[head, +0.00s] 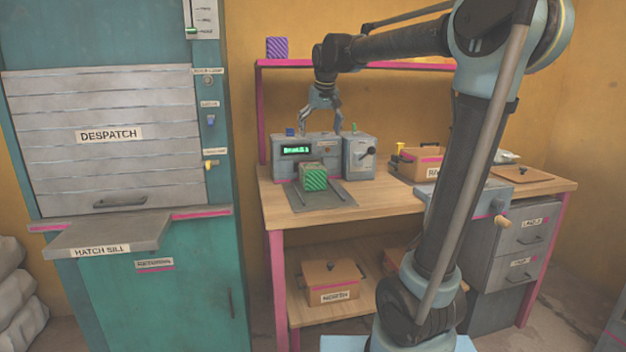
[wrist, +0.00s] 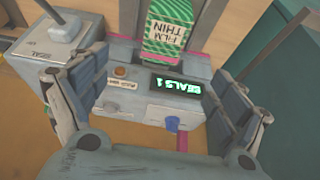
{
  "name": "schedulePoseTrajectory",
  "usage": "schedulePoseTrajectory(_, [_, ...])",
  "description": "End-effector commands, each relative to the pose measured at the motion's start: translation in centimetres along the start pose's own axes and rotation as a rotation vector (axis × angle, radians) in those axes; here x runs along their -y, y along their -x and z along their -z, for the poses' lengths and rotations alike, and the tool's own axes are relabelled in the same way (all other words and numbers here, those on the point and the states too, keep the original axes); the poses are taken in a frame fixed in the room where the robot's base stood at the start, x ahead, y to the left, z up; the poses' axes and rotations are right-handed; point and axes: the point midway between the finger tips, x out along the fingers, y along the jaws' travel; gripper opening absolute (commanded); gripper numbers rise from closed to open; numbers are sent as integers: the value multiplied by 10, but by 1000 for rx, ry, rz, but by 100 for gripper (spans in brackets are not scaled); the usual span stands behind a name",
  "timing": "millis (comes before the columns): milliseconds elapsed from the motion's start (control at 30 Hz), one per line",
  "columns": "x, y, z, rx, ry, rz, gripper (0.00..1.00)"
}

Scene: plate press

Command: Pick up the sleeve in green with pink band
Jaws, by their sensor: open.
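A green striped sleeve (head: 314,180) sits on the grey plate in front of the press on the workbench. In the wrist view the sleeve (wrist: 174,22) shows at the top edge, partly cut off, with a pale label reading "FILM THIN". I cannot clearly make out a pink band on the sleeve itself. My gripper (head: 321,126) is open and empty, pointing down above the press (head: 283,162), behind and above the sleeve. In the wrist view my gripper (wrist: 148,88) has its fingers spread over the press, with the sleeve beyond them.
The press has a lit green display and a lever box (head: 359,160) at its right. A purple striped box (head: 277,47) stands on the pink-edged shelf (head: 400,66) above. A labelled wooden box (head: 424,164) stands further right. The bench's front left (head: 275,200) is bare.

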Motion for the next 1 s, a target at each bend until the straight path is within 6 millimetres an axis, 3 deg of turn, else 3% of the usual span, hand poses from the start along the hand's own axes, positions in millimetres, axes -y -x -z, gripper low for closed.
schedulePoseTrajectory(600, [1, -100, 1, -1, 1, 0, 90])
schedulePoseTrajectory(1000, [4, -131, 3, -1, 1, 1, 90])
